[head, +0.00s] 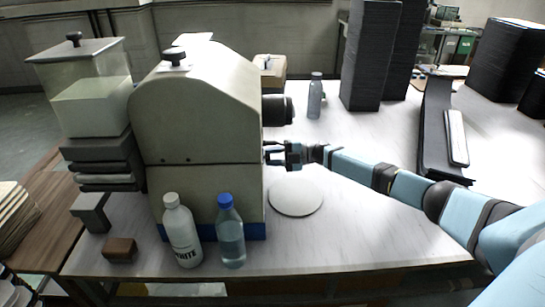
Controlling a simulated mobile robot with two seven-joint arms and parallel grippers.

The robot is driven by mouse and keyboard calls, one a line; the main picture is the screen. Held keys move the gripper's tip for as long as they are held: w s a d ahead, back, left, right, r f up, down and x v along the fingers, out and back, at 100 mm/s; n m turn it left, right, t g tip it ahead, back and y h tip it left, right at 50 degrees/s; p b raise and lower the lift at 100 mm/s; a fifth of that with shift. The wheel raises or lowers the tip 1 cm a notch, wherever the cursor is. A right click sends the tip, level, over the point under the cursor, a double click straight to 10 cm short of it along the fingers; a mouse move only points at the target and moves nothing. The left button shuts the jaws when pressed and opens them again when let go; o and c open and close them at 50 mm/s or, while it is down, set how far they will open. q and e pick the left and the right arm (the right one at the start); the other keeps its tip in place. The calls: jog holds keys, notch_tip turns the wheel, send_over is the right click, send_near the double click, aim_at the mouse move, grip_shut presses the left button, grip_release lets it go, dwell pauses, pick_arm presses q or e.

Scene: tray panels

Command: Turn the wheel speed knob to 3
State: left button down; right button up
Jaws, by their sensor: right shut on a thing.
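A large grey-beige machine (195,115) stands on the white table. My right gripper (270,153) is at the machine's right-hand face, below a dark cylinder (277,110) that juts out from it. The gripper is shut on a small part at this face, in the place of the wheel speed knob. The knob is hidden by the fingers and the view angle, so its numbers and setting cannot be read. My left gripper is not in view.
A white bottle (181,232) and a blue-capped bottle (230,235) stand before the machine. A round pale disc (295,197) lies below my right gripper. A grey bottle (315,97) and dark stacks (370,55) stand behind. The table's front right is clear.

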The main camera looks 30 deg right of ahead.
jog(key=o, duration=0.9)
jog(key=v, duration=1.4)
jog(key=shift+b, duration=0.35)
